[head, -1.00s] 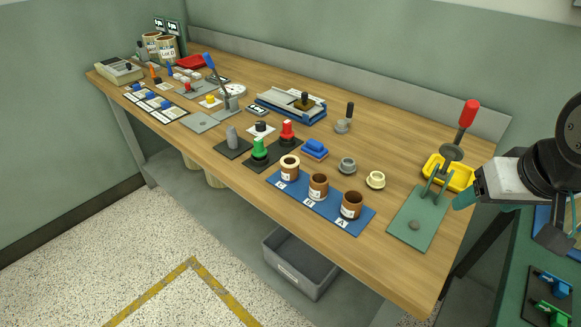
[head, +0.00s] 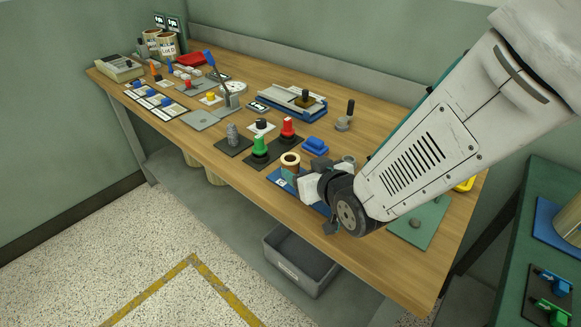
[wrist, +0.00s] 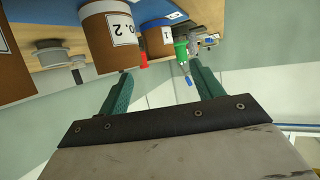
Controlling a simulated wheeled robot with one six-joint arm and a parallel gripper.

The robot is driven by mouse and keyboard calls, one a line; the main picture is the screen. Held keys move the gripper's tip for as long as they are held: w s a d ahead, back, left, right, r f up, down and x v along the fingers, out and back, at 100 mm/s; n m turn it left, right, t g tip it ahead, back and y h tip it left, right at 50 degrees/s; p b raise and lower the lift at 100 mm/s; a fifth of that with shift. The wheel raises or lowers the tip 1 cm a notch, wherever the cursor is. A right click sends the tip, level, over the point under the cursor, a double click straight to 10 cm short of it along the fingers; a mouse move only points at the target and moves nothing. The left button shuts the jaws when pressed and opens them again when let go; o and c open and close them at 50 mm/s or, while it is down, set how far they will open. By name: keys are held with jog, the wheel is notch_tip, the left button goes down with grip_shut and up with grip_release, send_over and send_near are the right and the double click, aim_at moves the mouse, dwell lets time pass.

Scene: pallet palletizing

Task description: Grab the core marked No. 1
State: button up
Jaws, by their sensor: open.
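The core marked 1 is a brown cup with a white label; it shows in the wrist view (wrist: 157,42), ahead of the fingertips and roughly in line with the gap between them. In the head view my arm and gripper hide most of the mat. The core marked 2 (wrist: 100,28) is nearer, left of the gap. Another brown core (wrist: 8,65) is cut off at the left edge.
Green (head: 260,146) and red (head: 288,128) knobbed pieces stand behind the leftmost core. A blue block (head: 314,144) lies right of them. A grey bin (head: 300,262) is below the bench. The wooden front edge left of the mat is clear.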

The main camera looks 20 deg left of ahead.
aim_at(295, 164)
jog(key=x, duration=0.5)
jog(key=shift+w+a+f, duration=0.15)
jog(key=shift+w+a, duration=0.05)
jog(key=shift+a, duration=0.05)
jog(key=c, duration=1.1)
